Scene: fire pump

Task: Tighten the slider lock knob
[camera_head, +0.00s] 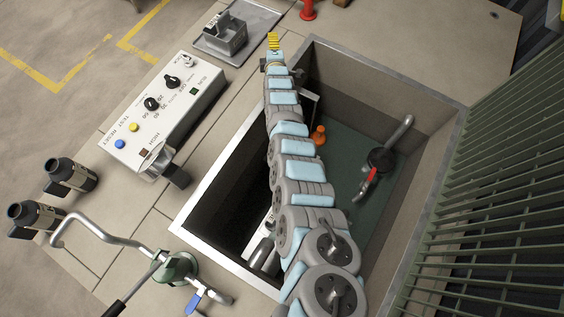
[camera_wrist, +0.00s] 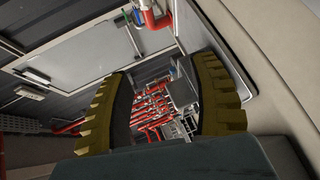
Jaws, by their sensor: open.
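A white control box (camera_head: 165,108) in the head view carries black knobs, coloured buttons and small lettering. One black knob (camera_head: 152,104) is near its middle, another (camera_head: 172,82) nearer its far end, with a small silver switch (camera_head: 188,62) beyond. I cannot tell which part, if any, is the slider lock knob. My gripper (camera_head: 273,40) is at the far end of my outstretched arm, above the far edge of the pit and right of the box. In the wrist view my gripper (camera_wrist: 160,68) has its two ridged yellow fingers wide apart, with nothing between them.
A sunken pit (camera_head: 375,85) lies under my arm, holding an orange object (camera_head: 318,135) and a red-handled valve (camera_head: 369,183). A grey tray (camera_head: 262,20) holds a metal container (camera_head: 228,36). Green railing (camera_head: 490,190) stands right. Red pipes (camera_wrist: 155,108) show far off in the wrist view.

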